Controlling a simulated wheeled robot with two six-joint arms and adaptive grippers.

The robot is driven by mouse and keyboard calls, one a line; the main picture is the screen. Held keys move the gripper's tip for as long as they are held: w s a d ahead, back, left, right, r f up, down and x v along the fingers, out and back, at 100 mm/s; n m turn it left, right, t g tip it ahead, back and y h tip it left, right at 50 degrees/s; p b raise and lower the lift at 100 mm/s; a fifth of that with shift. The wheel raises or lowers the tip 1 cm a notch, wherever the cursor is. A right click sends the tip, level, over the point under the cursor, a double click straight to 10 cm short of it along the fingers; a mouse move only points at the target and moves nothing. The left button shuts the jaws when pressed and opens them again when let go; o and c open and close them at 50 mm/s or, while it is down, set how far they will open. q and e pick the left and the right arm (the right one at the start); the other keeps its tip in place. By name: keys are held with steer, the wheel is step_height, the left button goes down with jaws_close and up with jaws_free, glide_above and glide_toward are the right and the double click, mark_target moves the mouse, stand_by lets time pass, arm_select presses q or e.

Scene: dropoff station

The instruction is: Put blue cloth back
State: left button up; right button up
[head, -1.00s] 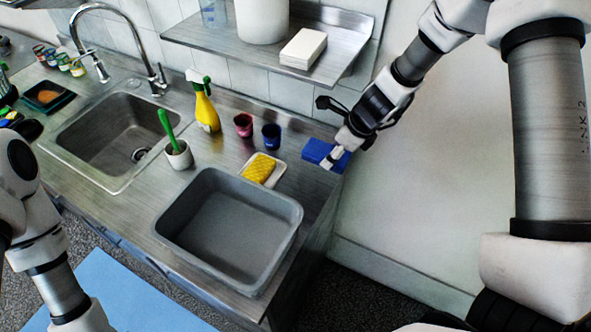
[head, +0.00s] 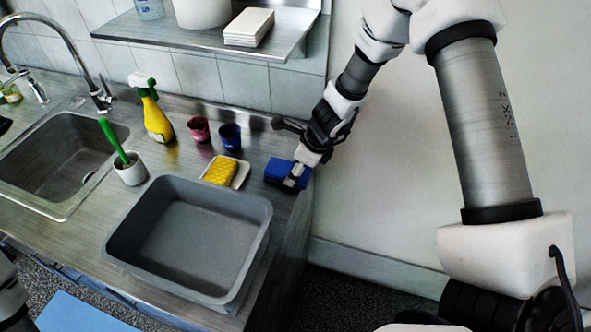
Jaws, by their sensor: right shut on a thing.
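The blue cloth (head: 279,170) is a small folded block at the right end of the steel counter, right of the yellow sponge (head: 221,171) on its white dish. My right gripper (head: 298,176) reaches in from the right and is shut on the right end of the cloth. The cloth is at or just above the counter surface; I cannot tell whether it touches. Only a bit of my left arm shows at the lower left edge, and its gripper is out of view.
A grey tub (head: 187,285) stands on the counter in front of the sponge. A pink cup (head: 200,129) and a dark blue cup (head: 231,137) stand behind, beside a yellow spray bottle (head: 156,120). A white pot (head: 131,170) holds a green brush. A shelf (head: 190,44) hangs above.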

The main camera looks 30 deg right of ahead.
steer(key=o, duration=1)
steer(key=shift+o, duration=0.5)
steer(key=shift+w+f, duration=0.1)
steer(key=shift+w, duration=0.05)
steer(key=p+v, duration=1.1)
steer(key=v, duration=0.1)
steer(key=s+a+f+n+g+h, duration=0.1)
steer(key=s+a+f+n, duration=0.1)
steer(key=s+f+n, duration=0.3)
steer(key=s+a+f+n+g+h, duration=0.1)
steer(key=s+f+n, duration=0.4)
steer(key=s+n, duration=0.6)
steer(key=s+a+f+n+g, duration=0.1)
steer(key=s+a+f+n, duration=0.2)
steer(key=s+f+n, duration=0.2)
steer(key=s+n, duration=0.3)
steer(key=n, duration=0.3)
steer(key=shift+s+f+h, duration=0.3)
steer(key=shift+h, duration=0.1)
